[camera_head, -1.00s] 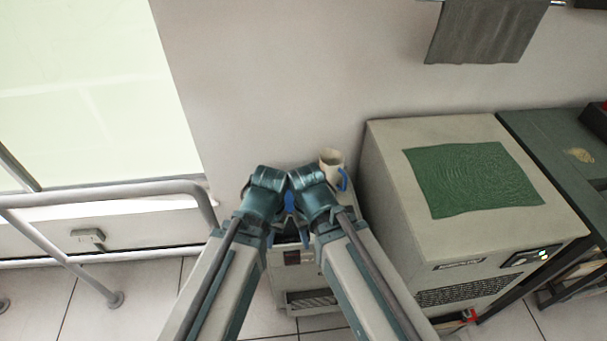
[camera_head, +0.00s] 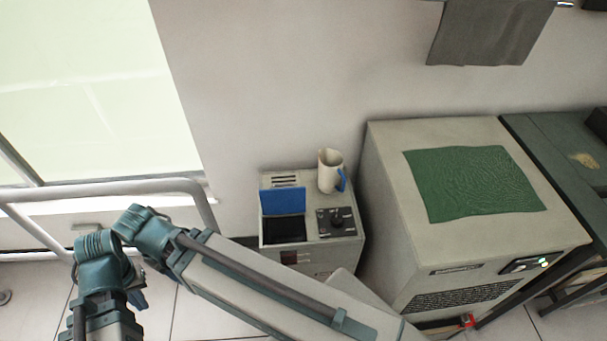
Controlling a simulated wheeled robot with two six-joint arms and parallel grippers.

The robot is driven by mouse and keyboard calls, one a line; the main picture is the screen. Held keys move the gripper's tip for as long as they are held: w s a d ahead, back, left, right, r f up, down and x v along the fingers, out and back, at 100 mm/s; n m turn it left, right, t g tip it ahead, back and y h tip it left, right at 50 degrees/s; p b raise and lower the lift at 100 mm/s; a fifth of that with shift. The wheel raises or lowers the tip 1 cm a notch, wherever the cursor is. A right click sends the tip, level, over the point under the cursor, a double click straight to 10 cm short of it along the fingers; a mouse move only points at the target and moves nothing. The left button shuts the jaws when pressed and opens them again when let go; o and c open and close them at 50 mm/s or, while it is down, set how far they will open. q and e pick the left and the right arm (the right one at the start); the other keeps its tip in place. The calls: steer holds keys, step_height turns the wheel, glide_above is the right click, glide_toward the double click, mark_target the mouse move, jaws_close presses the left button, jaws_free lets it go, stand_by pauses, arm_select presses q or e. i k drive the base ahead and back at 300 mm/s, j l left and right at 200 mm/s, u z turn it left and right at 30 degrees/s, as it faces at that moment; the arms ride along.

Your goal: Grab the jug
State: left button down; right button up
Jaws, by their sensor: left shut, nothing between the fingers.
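The jug (camera_head: 328,173) is cream-white with a blue handle on its right side. It stands upright at the back right on top of a small grey machine (camera_head: 265,181), near the wall. My left gripper (camera_head: 138,297) is shut and empty at the lower left, well to the left of the jug and apart from it. It is small in view and partly covered by my arm links. My right arm reaches across from the lower right, and its gripper is not visible.
The machine has a blue flap (camera_head: 283,201), a dark opening and a panel with knobs (camera_head: 337,221). A large grey cabinet (camera_head: 385,180) with a green mat (camera_head: 475,182) stands close to its right. A pale rail (camera_head: 110,190) runs at the left.

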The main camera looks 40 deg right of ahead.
mark_target(331, 162)
steer(key=k+l, duration=0.3)
steer(key=l, duration=0.15)
steer(key=k+l, duration=0.3)
steer(key=l+u, duration=0.05)
steer(key=l, duration=0.1)
